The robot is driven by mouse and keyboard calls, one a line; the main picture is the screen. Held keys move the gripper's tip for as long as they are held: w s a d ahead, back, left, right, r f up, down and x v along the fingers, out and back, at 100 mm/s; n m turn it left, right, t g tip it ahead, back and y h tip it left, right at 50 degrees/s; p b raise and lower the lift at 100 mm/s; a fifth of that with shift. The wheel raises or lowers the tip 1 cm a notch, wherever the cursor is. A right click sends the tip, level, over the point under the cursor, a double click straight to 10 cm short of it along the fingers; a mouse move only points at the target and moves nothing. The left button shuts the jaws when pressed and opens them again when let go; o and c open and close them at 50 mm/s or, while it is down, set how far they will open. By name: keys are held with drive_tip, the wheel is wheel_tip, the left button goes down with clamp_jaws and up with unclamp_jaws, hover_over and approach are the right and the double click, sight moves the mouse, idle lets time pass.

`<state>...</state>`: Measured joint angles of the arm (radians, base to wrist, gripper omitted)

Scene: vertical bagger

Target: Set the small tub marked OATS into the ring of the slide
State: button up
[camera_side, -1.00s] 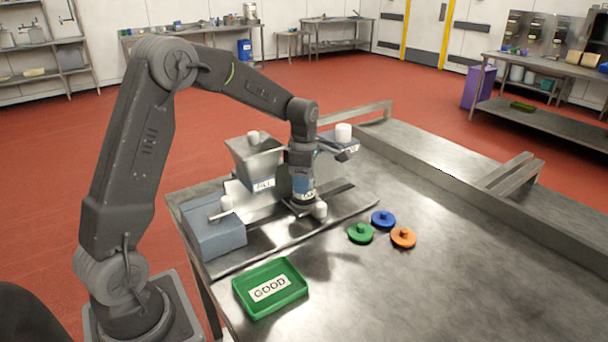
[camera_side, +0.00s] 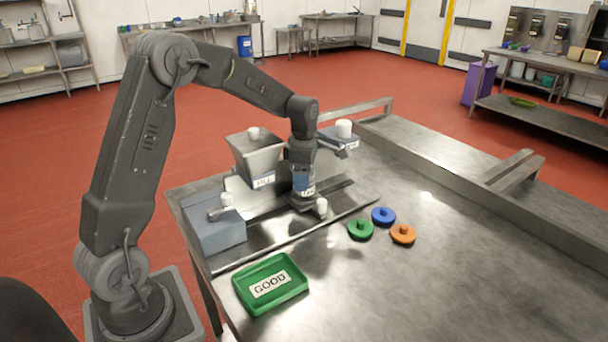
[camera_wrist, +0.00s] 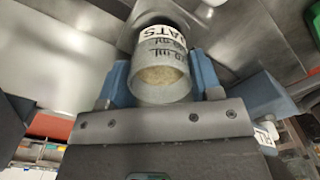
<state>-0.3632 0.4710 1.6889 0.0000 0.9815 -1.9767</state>
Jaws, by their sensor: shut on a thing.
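The small tub marked OATS (camera_wrist: 162,75) is between the blue fingers of my gripper (camera_wrist: 163,85) in the wrist view. It is a grey cup with a white OATS label and pale flakes inside. My gripper is shut on it. In the side view my gripper (camera_side: 303,200) points down low over the slide (camera_side: 345,198), just right of the hopper (camera_side: 256,155). The ring is hidden there by the gripper, and I cannot tell whether the tub is inside it. A white knob (camera_side: 321,205) stands close beside the gripper.
A blue-grey box (camera_side: 214,232) stands left of the slide. A green tray marked GOOD (camera_side: 240,294) lies in front. Green (camera_side: 360,229), blue (camera_side: 383,216) and orange (camera_side: 403,234) discs lie to the right. The table's front right is clear.

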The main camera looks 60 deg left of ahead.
drive_tip(key=shift+f, duration=0.5)
idle(0.6)
drive_tip(key=o, duration=1)
drive_tip(key=shift+o, duration=0.2)
drive_tip(key=shift+a+r, duration=0.1)
drive_tip(key=shift+r, duration=3.45)
